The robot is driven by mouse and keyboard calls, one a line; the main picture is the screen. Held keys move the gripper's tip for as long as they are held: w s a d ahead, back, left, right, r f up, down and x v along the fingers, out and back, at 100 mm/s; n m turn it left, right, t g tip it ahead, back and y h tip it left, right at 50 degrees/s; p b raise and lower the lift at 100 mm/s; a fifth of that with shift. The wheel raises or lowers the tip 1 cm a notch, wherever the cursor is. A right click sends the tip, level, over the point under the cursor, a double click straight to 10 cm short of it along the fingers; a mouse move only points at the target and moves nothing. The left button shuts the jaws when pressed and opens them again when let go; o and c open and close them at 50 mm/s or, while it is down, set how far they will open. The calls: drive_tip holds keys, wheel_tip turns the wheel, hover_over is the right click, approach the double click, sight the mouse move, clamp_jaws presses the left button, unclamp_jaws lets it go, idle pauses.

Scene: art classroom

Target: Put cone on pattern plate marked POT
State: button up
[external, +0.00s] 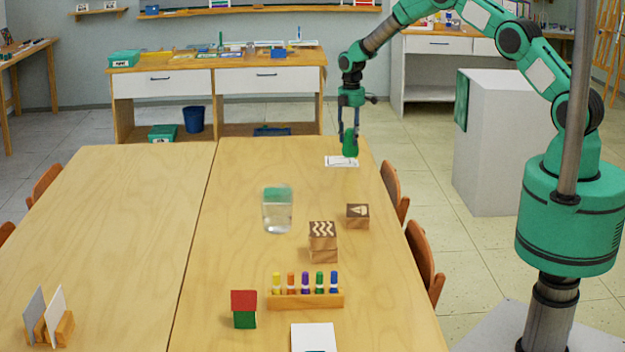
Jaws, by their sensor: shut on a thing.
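My gripper (349,127) points down at the far end of the right-hand table. It is shut on a small green piece (350,146), narrower at the top, which I take for the cone. A flat white plate (341,162) with faint dark marks lies on the table right at the green piece's lower end. The marks are too small to read, so I cannot confirm POT. The green piece overlaps the plate's back right part in the picture. I cannot tell whether it touches the plate or hangs just above it.
A clear jar with a green lid (277,212), stacked wavy-patterned blocks (322,243) and a triangle-marked block (357,216) stand nearer. A marker rack (305,298), red and green blocks (244,309) and a white sheet (314,338) are in front. The left table is mostly clear.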

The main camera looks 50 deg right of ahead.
sight(351, 143)
drive_tip(key=shift+f+b, duration=0.3)
drive_tip(key=shift+f, duration=1.2)
drive_tip(key=shift+f, duration=0.1)
drive_tip(key=o, duration=1.2)
drive_tip(key=shift+o, duration=0.2)
wheel_tip(351, 143, up, 12)
drive_tip(key=shift+r+p, duration=0.1)
drive_tip(key=shift+p, duration=0.85)
